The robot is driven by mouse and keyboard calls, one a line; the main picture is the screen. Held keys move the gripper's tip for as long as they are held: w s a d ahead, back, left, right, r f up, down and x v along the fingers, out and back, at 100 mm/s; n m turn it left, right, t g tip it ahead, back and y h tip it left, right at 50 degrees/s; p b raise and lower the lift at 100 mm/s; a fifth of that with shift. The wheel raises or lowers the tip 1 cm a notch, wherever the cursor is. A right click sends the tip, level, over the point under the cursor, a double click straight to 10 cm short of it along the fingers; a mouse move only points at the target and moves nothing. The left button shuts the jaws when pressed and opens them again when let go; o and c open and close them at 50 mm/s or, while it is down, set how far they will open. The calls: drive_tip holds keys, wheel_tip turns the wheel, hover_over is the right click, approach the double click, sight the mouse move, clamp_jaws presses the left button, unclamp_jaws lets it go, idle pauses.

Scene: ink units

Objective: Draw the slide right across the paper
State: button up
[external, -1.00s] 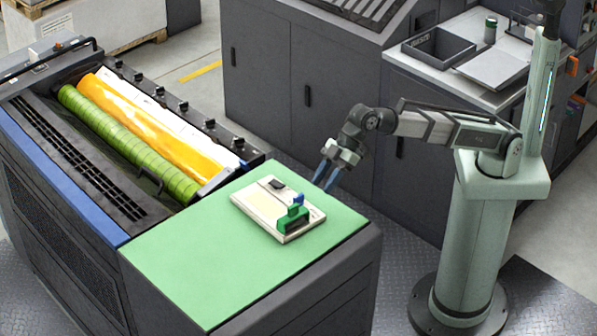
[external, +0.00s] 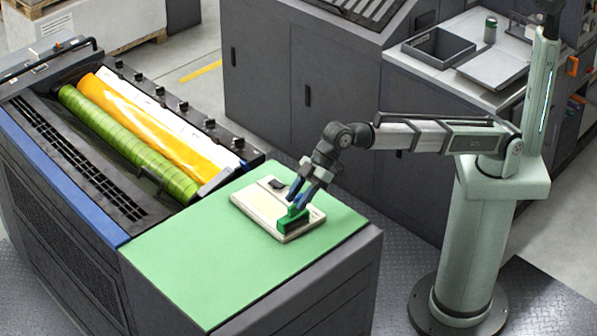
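A cream board (external: 248,198) lies on the green top, with a pale yellow sheet of paper (external: 266,206) on it. A green slide (external: 293,221) sits at the board's right front end, beyond the paper's edge. My gripper (external: 297,202) reaches down from the upper right, with its blue fingers at the top of the slide. The fingers cover the slide's small blue part and some of its upper green part. Two fingers show with a narrow gap between them. Whether they are closed on the slide is too small to tell.
A small black piece (external: 277,184) sits at the board's far end. The green top (external: 210,260) is clear to the left and in front. A dark cabinet (external: 290,90) stands behind.

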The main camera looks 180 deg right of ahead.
sight(294, 205)
drive_tip(key=shift+x, duration=1.55)
clamp_jaws()
